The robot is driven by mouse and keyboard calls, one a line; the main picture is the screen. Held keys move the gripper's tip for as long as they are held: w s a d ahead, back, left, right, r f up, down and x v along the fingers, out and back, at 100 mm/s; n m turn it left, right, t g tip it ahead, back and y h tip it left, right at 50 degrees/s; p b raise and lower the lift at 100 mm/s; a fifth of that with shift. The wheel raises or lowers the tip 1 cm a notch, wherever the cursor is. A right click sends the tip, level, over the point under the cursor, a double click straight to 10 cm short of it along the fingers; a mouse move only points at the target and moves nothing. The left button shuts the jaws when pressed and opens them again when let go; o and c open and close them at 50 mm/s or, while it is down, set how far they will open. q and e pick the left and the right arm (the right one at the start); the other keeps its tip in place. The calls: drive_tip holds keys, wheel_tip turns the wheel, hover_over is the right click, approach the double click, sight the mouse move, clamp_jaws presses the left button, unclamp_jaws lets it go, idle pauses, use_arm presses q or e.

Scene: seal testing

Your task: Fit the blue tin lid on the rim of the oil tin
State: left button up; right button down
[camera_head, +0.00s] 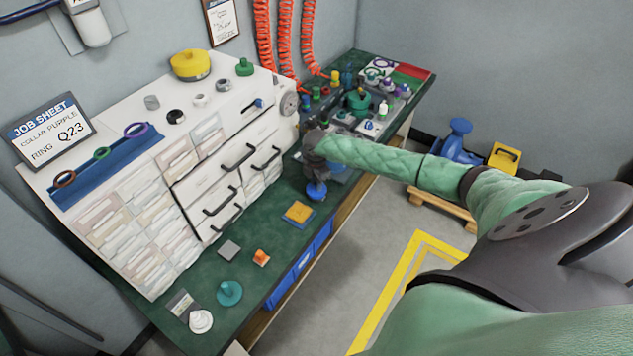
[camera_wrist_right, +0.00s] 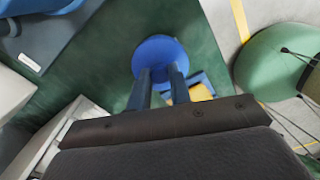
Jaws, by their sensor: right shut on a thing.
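My right gripper (camera_head: 316,181) reaches over the green bench top from the right. It is shut on the blue tin lid (camera_head: 317,192), a round blue disc below the fingers. In the right wrist view the two fingers (camera_wrist_right: 162,88) meet the lid (camera_wrist_right: 160,58), whose round face shows beyond their tips. The lid appears to be held above the bench; the exact gap cannot be told. I cannot pick out the oil tin for certain in either view; the arm and gripper cover part of the bench. My left gripper is not in view.
An orange-and-blue square piece (camera_head: 298,214) lies nearer on the bench (camera_head: 222,268). A teal knobbed disc (camera_head: 229,292) and white round piece (camera_head: 201,321) stand at the near end. White drawers (camera_head: 225,160) line the back. Several small parts crowd the far end.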

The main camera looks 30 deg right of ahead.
drive_tip(key=shift+f+b, duration=0.3)
drive_tip(key=shift+f, duration=0.65)
drive_tip(key=c, duration=1.2)
unclamp_jaws()
wheel_tip(320, 180, up, 7)
drive_tip(key=p, duration=0.6)
